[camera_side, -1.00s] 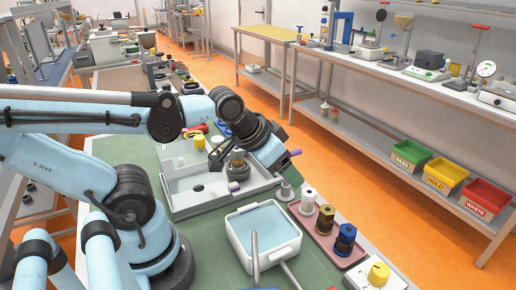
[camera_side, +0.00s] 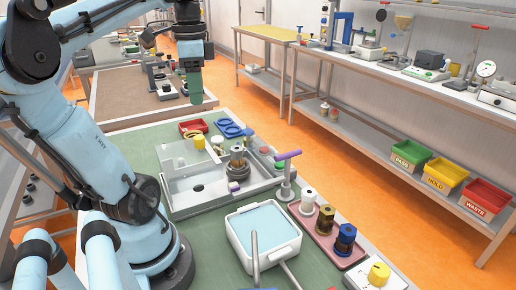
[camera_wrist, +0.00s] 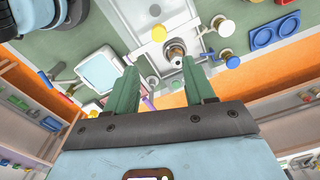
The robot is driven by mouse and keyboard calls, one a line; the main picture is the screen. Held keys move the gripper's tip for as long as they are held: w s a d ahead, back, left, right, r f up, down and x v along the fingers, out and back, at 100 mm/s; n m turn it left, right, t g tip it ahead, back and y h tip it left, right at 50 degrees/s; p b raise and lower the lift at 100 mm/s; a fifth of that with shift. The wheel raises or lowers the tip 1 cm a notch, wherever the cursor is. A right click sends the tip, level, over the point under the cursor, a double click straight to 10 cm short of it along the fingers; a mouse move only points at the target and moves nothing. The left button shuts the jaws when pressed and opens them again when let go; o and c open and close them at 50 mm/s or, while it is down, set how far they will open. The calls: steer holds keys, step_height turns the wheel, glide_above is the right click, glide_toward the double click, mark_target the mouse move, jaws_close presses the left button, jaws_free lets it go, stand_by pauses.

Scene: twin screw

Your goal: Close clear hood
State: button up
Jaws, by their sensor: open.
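A clear, see-through panel (camera_side: 176,157), which looks like the hood, is at the left rear part of the white tray fixture (camera_side: 188,206). A yellow knob (camera_side: 198,142) shows at its far edge; I cannot tell whether the two are joined. A metal threaded fitting (camera_side: 237,163) stands upright in the tray's right part, uncovered. It also shows in the wrist view (camera_wrist: 174,50). My gripper (camera_side: 197,98) is high above and behind the fixture, with green fingers pointing down. In the wrist view my gripper (camera_wrist: 160,85) has its fingers wide apart with nothing between them.
A purple T-handle (camera_side: 288,155) stands right of the tray. In front are a light blue-topped box (camera_side: 265,222) and a pink tray (camera_side: 322,229) with spools. Blue rings (camera_side: 232,129) and a red tray (camera_side: 193,128) lie behind the fixture.

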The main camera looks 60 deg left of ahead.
mark_target(201, 137)
steer(key=f, duration=1.2)
steer(key=shift+s+a, duration=0.1)
steer(key=shift+s, duration=0.1)
steer(key=shift+r, duration=0.1)
jaws_close()
